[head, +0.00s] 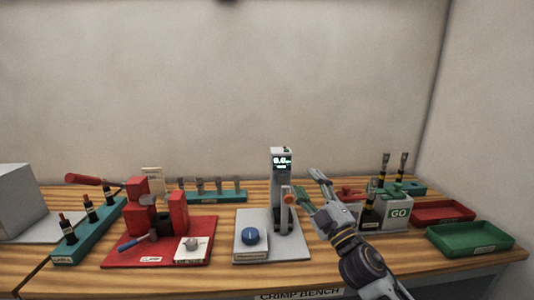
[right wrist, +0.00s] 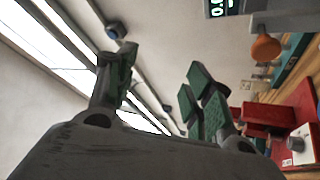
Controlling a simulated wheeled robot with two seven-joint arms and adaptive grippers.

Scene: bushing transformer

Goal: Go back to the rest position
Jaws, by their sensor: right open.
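My right gripper (head: 310,186) is open and empty, raised above the bench beside the grey tester (head: 281,175) with the lit display. In the right wrist view its two green-padded fingers (right wrist: 157,85) stand apart with nothing between them. The tester's orange-tipped part (head: 289,199) is just left of the gripper, and it also shows at the upper right of the wrist view (right wrist: 266,47). Whether they touch is not clear, but the wrist view shows a gap. My left gripper is not in view.
On the wooden bench (head: 235,275) stand a red clamp fixture (head: 180,212), teal racks (head: 88,230) with bushings, and a blue knob (head: 250,236) on the tester base. A GO box (head: 398,213), a red tray (head: 445,212) and a green tray (head: 470,238) are at right. The space above is clear.

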